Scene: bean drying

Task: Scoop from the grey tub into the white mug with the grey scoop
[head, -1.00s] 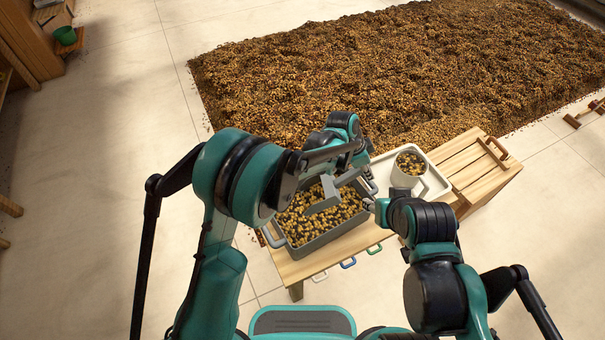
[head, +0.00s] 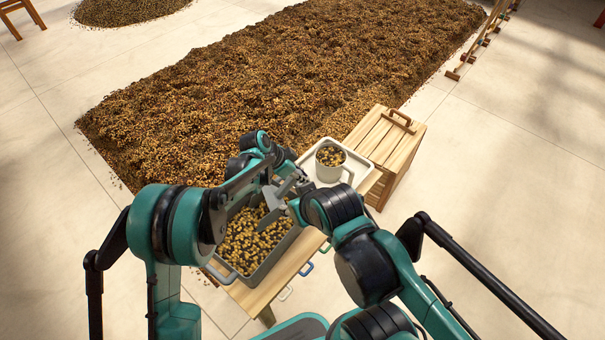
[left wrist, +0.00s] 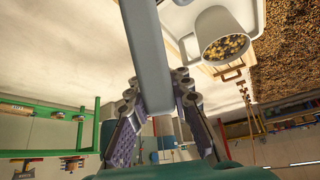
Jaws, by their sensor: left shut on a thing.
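The grey tub (head: 262,275) stands on the wooden bench, filled with yellow and dark beans. The grey scoop (head: 272,201) is over the tub's far right part; I cannot tell whether it bears beans. My left gripper (head: 291,186) is shut on the scoop's handle, which shows between its fingers in the left wrist view (left wrist: 148,55). The white mug (head: 327,172) stands upright on the tray, right of the left gripper, with beans near its rim. It also shows in the left wrist view (left wrist: 214,22). My right gripper (head: 293,209) is near the tub's right edge, its fingers mostly hidden by its arm.
A white tray (head: 360,166) lies on the bench (head: 258,297). A slatted wooden crate (head: 385,150) with a handle stands right of the tray. Coloured hooks hang on the bench's front edge. A large bed of beans (head: 270,85) covers the floor behind.

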